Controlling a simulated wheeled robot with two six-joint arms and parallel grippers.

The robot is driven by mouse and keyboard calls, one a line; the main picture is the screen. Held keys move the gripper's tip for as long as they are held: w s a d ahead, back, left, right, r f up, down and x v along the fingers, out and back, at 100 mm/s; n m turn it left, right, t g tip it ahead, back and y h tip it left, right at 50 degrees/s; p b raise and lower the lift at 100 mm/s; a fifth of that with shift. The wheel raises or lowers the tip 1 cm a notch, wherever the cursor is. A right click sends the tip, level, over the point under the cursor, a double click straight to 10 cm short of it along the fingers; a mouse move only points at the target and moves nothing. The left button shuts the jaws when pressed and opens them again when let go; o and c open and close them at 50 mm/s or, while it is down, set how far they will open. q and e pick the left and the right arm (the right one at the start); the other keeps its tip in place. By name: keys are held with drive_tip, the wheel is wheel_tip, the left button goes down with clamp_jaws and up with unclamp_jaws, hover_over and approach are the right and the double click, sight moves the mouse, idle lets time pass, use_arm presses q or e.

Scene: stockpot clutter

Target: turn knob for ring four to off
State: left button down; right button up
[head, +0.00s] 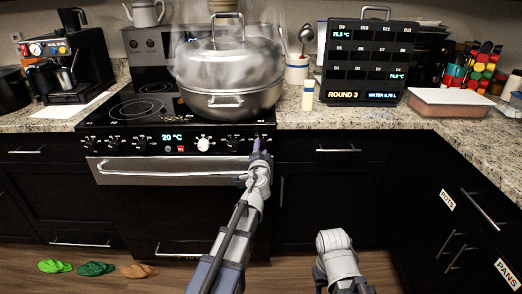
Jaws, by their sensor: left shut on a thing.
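The stove's front panel (160,145) runs below the cooktop, with several knobs and a lit readout of 20 °C. A larger white knob (204,144) sits right of the readout. My left gripper (257,148) is at the right end of this panel, shut on the knob there. The gripper covers most of that knob, so its pointer and setting cannot be read. A large steel stockpot (228,103) with a lid stands on the right side of the cooktop. My right arm is low in the picture; its gripper does not show.
The oven handle (165,172) sticks out just below the knobs. A dark board (367,62) reading "ROUND 3" stands on the right counter, with a pale tray (450,103) beside it. A coffee machine (68,60) stands at left. Sandals lie on the floor.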

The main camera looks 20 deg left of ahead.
use_arm(q)
drive_tip(key=shift+n, duration=0.6)
drive_tip(key=shift+c, duration=1.7)
unclamp_jaws()
drive_tip(key=shift+s, duration=0.15)
drive_tip(key=v, duration=0.7)
drive_tip(key=shift+s, duration=0.25)
